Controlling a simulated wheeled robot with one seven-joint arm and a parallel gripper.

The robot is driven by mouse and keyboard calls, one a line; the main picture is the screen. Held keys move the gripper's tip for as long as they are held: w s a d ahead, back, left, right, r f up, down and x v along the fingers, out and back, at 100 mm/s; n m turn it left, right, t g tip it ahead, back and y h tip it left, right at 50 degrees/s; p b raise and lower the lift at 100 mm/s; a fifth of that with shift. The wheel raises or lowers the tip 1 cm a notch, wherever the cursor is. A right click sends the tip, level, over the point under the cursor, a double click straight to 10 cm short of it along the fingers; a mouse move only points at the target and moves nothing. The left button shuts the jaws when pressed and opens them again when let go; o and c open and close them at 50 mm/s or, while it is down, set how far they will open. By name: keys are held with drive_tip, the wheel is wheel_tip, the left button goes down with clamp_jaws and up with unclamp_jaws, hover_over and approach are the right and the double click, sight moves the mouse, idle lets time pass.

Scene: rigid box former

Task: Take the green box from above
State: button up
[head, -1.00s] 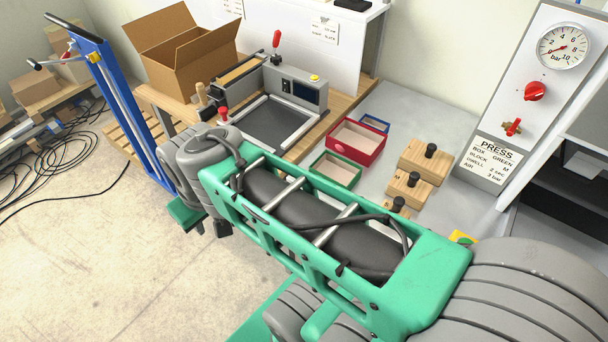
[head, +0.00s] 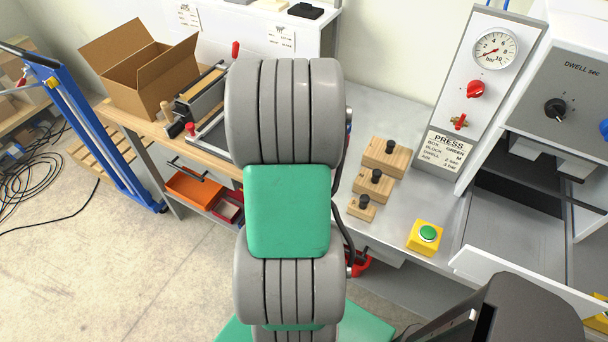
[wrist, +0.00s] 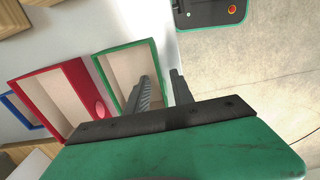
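The green box (wrist: 126,47) is an open, shallow tray with a pale inside, seen from above in the wrist view. My gripper (wrist: 161,76) is open, its two dark fingers apart with nothing held. In the picture, the left finger overlaps the box's inside and the right finger is outside it, with the box's right wall between them. I cannot tell whether the fingertips are above the rim or below it. In the head view my own arm hides the green box and the gripper.
The red box (wrist: 82,80) lies just left of the green one, and the blue box (wrist: 13,101) beyond it. Several wooden blocks (head: 384,155) with black knobs and a yellow button box (head: 425,237) stand on the bench right of my arm. The press panel (head: 465,110) rises behind.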

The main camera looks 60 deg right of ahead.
drive_tip(key=shift+f, duration=0.95)
clamp_jaws()
idle(0.6)
